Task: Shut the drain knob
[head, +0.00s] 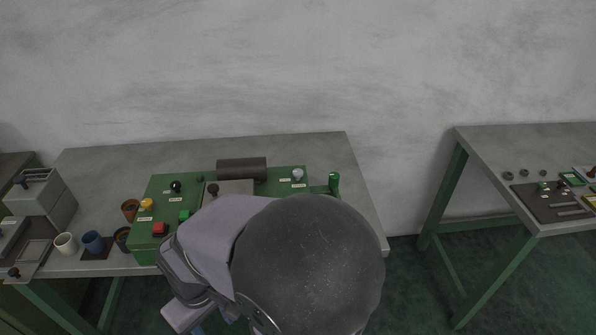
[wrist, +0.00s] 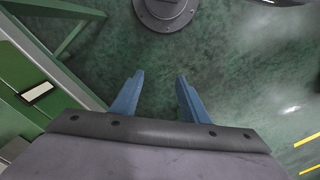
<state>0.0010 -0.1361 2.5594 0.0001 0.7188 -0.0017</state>
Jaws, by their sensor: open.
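The green machine panel (head: 158,187) stands on the middle bench and carries several knobs and buttons. A silver knob (head: 298,174) is at its right rear, and a green-topped fitting (head: 334,181) stands at its right end. The labels are too small to read, so I cannot tell which one is the drain knob. My arm hides the panel's front right. My gripper (wrist: 159,80) shows two blue fingers, open and empty over the green floor in the wrist view. In the head view it is mostly hidden, low in front of the bench, apart from the panel.
The panel also has a black knob (head: 176,186), a yellow knob (head: 147,203), a red button (head: 160,228) and a dark roller (head: 241,169). Another bench (head: 490,150) is at right, past a floor gap.

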